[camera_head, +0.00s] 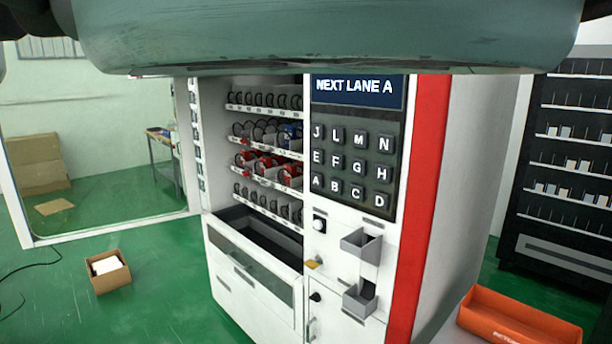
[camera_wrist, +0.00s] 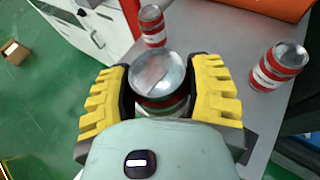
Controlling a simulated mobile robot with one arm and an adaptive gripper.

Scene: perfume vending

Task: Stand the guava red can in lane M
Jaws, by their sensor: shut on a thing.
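In the wrist view my gripper (camera_wrist: 161,90) has its yellow fingers closed around a can (camera_wrist: 162,104) with a silver lid and a red and white side. The lid faces the camera; most of its side is hidden, so I cannot read its label. The head view does not show my gripper or this can. Lane labels are too small to read. A key marked M (camera_head: 360,138) is on its keypad.
Two more red and white cans, one behind (camera_wrist: 152,25) and one to the right (camera_wrist: 279,65), stand on a grey surface (camera_wrist: 225,35). The machine's display (camera_head: 357,88) reads "NEXT LANE A".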

